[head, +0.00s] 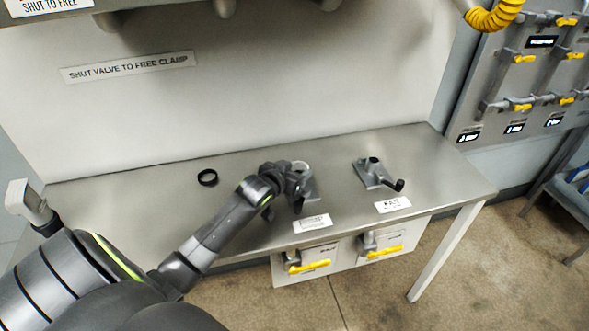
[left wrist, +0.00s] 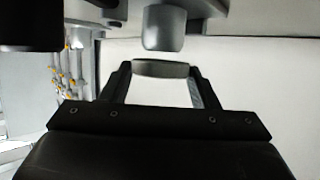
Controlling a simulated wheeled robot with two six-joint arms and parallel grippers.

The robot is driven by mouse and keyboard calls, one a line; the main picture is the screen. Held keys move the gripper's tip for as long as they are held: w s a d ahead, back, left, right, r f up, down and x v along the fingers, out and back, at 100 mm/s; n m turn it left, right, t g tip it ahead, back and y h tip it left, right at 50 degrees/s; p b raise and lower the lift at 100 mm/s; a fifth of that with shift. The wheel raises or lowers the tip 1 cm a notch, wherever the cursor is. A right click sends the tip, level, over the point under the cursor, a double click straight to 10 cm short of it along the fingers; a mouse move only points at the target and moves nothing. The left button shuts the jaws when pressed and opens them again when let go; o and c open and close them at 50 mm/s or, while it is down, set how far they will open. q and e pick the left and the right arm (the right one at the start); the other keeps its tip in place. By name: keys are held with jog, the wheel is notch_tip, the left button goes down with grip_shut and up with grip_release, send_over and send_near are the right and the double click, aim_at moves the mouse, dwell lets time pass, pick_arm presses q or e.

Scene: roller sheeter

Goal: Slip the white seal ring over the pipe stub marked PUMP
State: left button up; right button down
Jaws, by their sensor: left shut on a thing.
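In the left wrist view the gripper (left wrist: 160,72) is shut on the ring (left wrist: 160,68), one finger on each side. That view looks upside down, with the bench at its top. A grey pipe stub (left wrist: 163,28) points at the ring and looks roughly in line with it, with a small gap between. In the head view the gripper mostly hides this stub; its base (head: 309,191) shows behind a small label (head: 312,222) too blurred to read. My right gripper is not in view.
A black ring (head: 208,177) lies on the steel bench (head: 445,180) to the left. Yellow-handled valves (head: 308,267) hang below the bench front.

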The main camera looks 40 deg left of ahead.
pick_arm(q)
jog(key=shift+f, duration=0.4)
jog(key=shift+f, duration=0.3)
jog(key=shift+f, duration=0.25)
dwell(0.7)
jog(key=o, duration=1)
jog(key=shift+o, duration=0.2)
jog(key=shift+s, duration=0.1)
jog(key=v, duration=1.7)
jog(key=shift+b, duration=0.35)
jog(key=shift+s, duration=0.15)
